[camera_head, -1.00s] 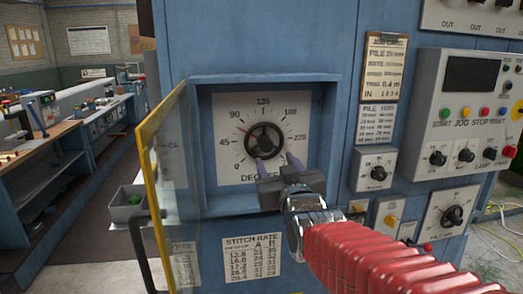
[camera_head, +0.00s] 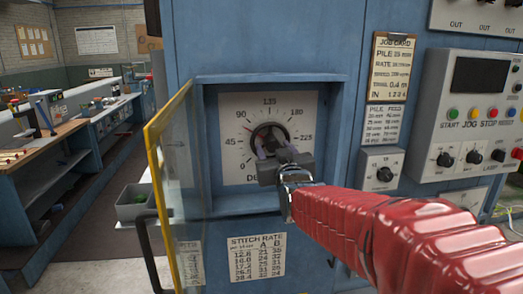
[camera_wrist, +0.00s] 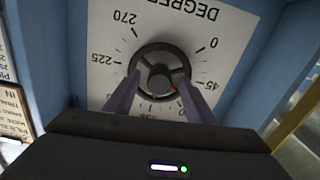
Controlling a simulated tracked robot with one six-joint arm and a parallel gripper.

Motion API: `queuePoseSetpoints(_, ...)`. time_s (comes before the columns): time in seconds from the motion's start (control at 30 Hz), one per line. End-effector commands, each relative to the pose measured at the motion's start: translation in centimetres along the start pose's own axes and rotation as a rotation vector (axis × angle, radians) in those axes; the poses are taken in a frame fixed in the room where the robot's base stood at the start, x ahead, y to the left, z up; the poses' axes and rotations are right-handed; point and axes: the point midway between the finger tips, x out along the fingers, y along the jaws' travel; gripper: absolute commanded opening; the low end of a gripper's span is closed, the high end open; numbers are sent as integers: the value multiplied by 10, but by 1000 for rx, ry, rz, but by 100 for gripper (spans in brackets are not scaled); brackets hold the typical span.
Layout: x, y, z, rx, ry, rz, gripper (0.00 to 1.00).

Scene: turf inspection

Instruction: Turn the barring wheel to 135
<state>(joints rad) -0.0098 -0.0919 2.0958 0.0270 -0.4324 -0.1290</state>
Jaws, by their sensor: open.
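The barring wheel (camera_head: 269,137) is a dark round handwheel with spokes and a hub, in front of a white degree dial (camera_head: 235,105) inside a blue recess. It also shows in the wrist view (camera_wrist: 160,66), where the dial appears upside down. In the head view a small reddish mark lies at the wheel's upper left, between the 45 and 90 marks; its exact reading is unclear. My gripper (camera_head: 271,150) is at the wheel with its two fingers apart. In the wrist view its fingers (camera_wrist: 158,78) lie on either side of the wheel's rim; contact cannot be told.
A yellow-framed clear door (camera_head: 165,150) stands swung open left of the recess. The recess walls surround the dial closely. A control panel (camera_head: 478,110) with knobs and buttons is at the right. A stitch rate plate (camera_head: 257,257) is below the recess.

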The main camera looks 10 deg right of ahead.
Motion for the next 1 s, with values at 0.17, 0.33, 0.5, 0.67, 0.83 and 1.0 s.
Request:
queuePoseSetpoints(0.17, 1, 0, 0, 0, 1, 0, 50)
queuePoseSetpoints(0.33, 1, 0, 0, 0, 1, 0, 47)
queuePoseSetpoints(0.5, 1, 0, 0, 0, 1, 0, 35)
queuePoseSetpoints(0.67, 1, 0, 0, 0, 1, -1, 24)
queuePoseSetpoints(0.83, 1, -1, 0, 0, 1, -1, 12)
queuePoseSetpoints(1.0, 1, 2, 0, 4, 1, 0, 9)
